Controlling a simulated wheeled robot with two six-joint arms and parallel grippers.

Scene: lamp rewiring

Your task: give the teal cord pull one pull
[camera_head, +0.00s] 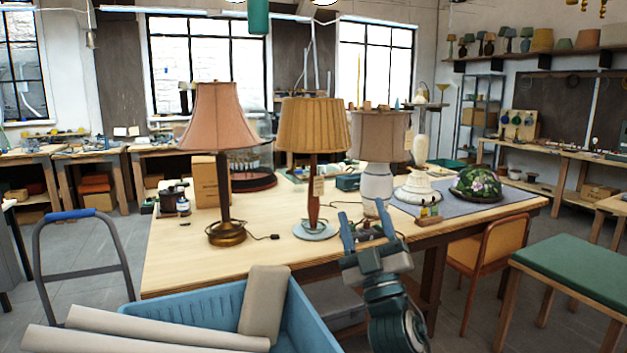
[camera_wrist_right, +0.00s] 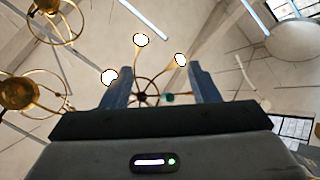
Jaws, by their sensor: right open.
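A teal cylinder, the cord pull (camera_head: 258,17), hangs at the top edge of the head view, left of centre. Its upper end is cut off by the frame, so I cannot see what it hangs from. A small teal piece (camera_wrist_right: 170,98) shows between my fingers in the right wrist view, against the ceiling; I cannot tell for sure that it is the same pull. My right gripper (camera_head: 364,226) is open and empty, pointing up. In the head view it is well below and to the right of the pull. The right gripper's fingers (camera_wrist_right: 159,82) stand apart in its wrist view. My left gripper is not in view.
A wooden workbench (camera_head: 190,262) carries a pink-shaded lamp (camera_head: 217,120), a pleated tan-shaded lamp (camera_head: 312,127) and a grey-shaded lamp (camera_head: 378,137). A blue bin (camera_head: 310,325) with rolls is in front. A brass ceiling fixture (camera_wrist_right: 143,97) hangs overhead.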

